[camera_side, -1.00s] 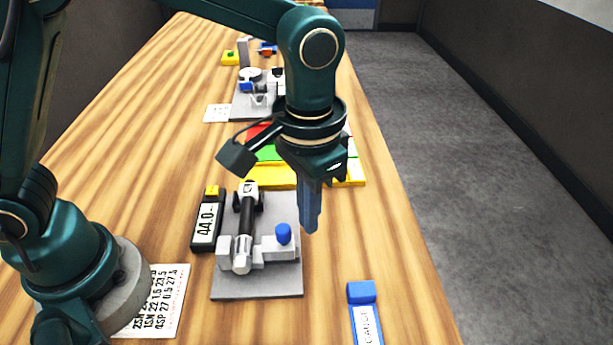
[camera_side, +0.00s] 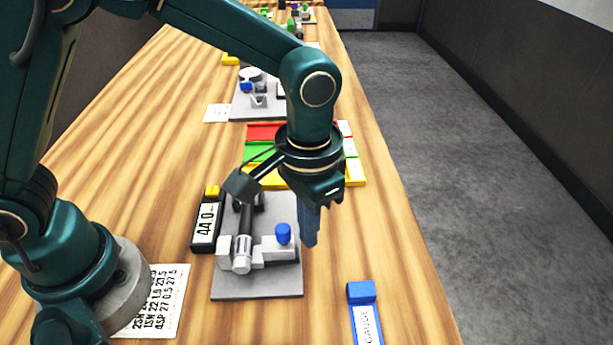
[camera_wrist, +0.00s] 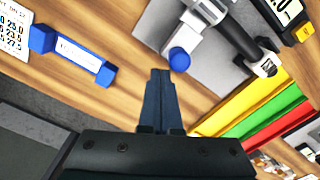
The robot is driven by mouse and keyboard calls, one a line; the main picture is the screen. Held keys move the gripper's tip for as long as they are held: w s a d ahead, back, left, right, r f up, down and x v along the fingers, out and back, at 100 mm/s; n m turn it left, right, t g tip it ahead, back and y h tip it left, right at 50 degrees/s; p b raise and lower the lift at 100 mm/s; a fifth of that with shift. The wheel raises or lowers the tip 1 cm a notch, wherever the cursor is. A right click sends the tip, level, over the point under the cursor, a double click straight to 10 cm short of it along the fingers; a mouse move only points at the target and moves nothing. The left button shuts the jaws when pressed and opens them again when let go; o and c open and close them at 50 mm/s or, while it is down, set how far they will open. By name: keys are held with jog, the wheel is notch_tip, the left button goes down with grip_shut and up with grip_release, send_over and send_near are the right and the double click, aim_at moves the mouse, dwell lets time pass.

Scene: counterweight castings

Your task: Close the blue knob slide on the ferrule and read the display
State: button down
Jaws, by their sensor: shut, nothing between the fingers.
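The blue knob (camera_side: 283,233) sits on the slide at the right of a grey fixture plate (camera_side: 255,288); it also shows in the wrist view (camera_wrist: 179,59). A silver ferrule (camera_side: 241,254) on a dark hose lies between the fixture's light blocks. The display (camera_side: 206,222) stands left of the plate and reads about 44.0 in the side view; in the wrist view it is cut off. My gripper (camera_side: 310,243) is shut and empty, pointing down just right of the blue knob, with a small gap between them in the side view.
A blue gauge (camera_side: 364,312) lies at the front right. A printed chart (camera_side: 164,300) lies by my base. Red, green and yellow trays (camera_side: 354,174) stand behind the fixture. Another fixture (camera_side: 243,111) stands farther back.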

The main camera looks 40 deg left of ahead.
aim_at(285, 228)
jog(key=shift+s+a, duration=0.15)
dwell(0.5)
jog(key=shift+s+a, duration=0.95)
jog(key=shift+s, duration=0.05)
dwell(1.2)
dwell(0.6)
jog(key=shift+w+d+r, duration=0.1)
jog(key=shift+w+r, duration=0.05)
jog(key=shift+r, duration=0.3)
jog(key=shift+w+d+r, duration=0.1)
jog(key=shift+r, duration=2.95)
